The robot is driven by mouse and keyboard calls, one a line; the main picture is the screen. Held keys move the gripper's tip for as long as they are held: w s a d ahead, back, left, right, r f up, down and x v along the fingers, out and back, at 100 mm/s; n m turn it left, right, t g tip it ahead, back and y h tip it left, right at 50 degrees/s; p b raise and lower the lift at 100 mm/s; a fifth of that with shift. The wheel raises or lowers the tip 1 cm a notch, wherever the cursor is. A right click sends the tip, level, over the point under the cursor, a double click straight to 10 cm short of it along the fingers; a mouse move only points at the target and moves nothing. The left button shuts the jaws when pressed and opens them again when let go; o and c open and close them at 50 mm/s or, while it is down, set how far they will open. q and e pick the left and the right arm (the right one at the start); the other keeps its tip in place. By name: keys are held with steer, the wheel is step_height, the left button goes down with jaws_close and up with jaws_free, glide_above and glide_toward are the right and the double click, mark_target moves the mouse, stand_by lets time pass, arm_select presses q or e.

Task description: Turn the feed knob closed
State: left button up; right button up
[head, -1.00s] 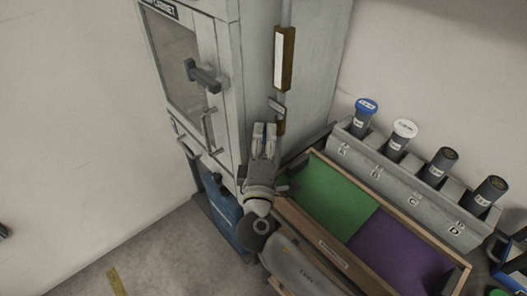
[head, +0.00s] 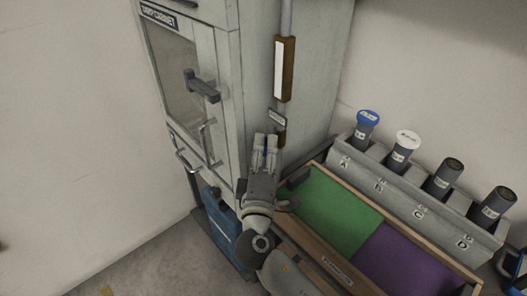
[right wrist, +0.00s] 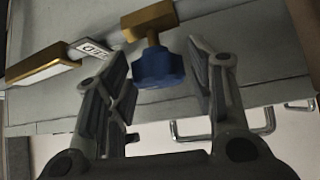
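The feed knob (right wrist: 157,68) is blue and lobed, on a brass valve body (right wrist: 150,18) in the right wrist view. A small tag (right wrist: 92,47), apparently reading FEED, is beside it. My right gripper (right wrist: 157,52) is open, with one finger on each side of the knob and visible gaps between. In the head view my right gripper (head: 265,142) points up at the pipe beside the cabinet, just below the tag (head: 277,118). The knob is mostly hidden there by the fingers. My left gripper is not in view.
The grey cabinet (head: 230,110) with a dark door handle (head: 202,86) stands left of the gripper. A brass-framed gauge (head: 285,68) is above on the pipe. At right are a wooden tray (head: 330,265) with green and purple sections and a grey rack (head: 400,195) holding several dark cylinders.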

steer(key=shift+s, duration=0.2)
steer(key=v, duration=1.1)
steer(key=shift+s, duration=0.35)
